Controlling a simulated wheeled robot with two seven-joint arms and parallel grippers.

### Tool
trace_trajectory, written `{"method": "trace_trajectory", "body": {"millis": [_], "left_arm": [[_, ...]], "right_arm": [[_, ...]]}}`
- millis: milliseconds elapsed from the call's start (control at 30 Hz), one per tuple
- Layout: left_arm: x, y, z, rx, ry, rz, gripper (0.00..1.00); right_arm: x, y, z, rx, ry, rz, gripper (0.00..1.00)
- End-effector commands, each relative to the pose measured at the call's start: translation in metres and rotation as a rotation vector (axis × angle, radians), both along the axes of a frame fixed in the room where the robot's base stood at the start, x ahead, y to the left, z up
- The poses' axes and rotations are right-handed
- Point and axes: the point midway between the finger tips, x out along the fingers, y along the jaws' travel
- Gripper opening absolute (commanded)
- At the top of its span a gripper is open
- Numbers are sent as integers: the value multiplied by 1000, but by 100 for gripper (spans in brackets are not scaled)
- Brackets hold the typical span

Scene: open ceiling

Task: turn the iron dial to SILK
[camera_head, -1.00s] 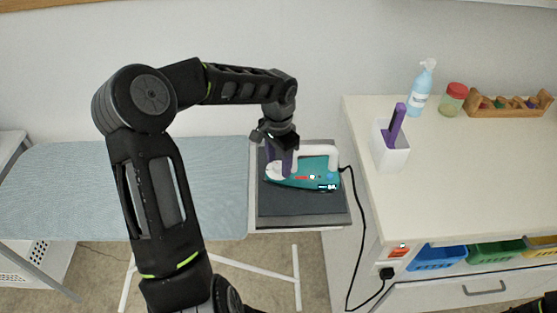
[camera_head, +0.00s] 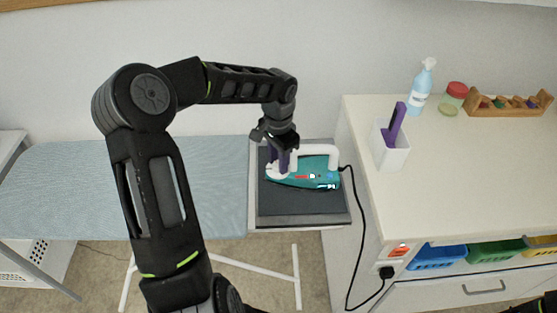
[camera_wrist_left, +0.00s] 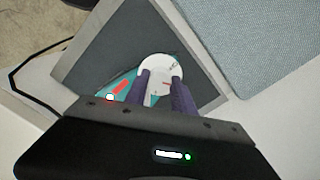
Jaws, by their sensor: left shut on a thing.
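The teal and white iron (camera_head: 305,177) lies on the dark rest pad (camera_head: 300,205) at the right end of the ironing board. My left gripper (camera_head: 281,165) comes down from above at the left end of the iron. Its purple fingers (camera_wrist_left: 163,88) are shut on the dial's raised middle, which they partly hide. My right gripper is not clearly in view; only a dark bit of my arm shows at the lower right corner.
The blue ironing board (camera_head: 110,185) spreads to the left. A black cord (camera_head: 362,230) runs from the iron to a socket on the white counter (camera_head: 455,165). On the counter are a white holder (camera_head: 391,150), a spray bottle (camera_head: 421,90), a jar (camera_head: 454,98) and a wooden rack (camera_head: 508,103).

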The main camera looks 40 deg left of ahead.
Motion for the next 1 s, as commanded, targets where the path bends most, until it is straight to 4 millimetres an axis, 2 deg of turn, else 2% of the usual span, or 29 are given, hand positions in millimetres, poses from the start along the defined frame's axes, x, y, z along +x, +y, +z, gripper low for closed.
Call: {"method": "trace_trajectory", "body": {"millis": [333,633,667,900,1000], "left_arm": [[1,0,1,2,-2,-244,0],[0,0,0,1,-1,-265,0],[0,0,0,1,-1,-265,32],[0,0,0,0,-1,-264,51],[0,0,0,0,0,-264,53]], "right_arm": [[-1,0,6,-2,3,0,85],[-1,0,5,-2,3,0,85],[-1,0,5,-2,3,0,85],[-1,0,5,-2,3,0,85],[-1,0,5,-2,3,0,85]]}}
